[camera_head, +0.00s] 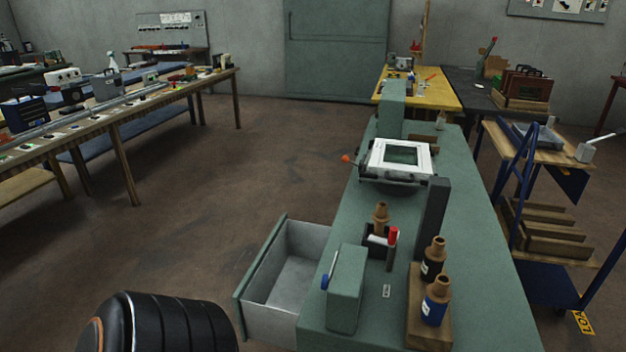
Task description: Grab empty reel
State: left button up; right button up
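Three brown-topped, reel-like pieces stand on the green bench (385,310). One bare brown piece (380,217) stands behind a small dark and white holder (378,240). It shows no winding, but its lower part is hidden. I cannot tell for certain which is the empty reel. Neither gripper is in view. A black ribbed part at the bottom left seems to be my own arm.
A grey drawer (290,280) stands open on the bench's left side. A green box with a lever (346,290), a red-capped item (392,245), a dark upright post (431,220) and a white frame (400,157) crowd the bench. Open floor (200,210) lies left; a blue cart (512,205) stands right.

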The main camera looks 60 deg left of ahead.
aim_at(381, 217)
jog(key=u, duration=1.55)
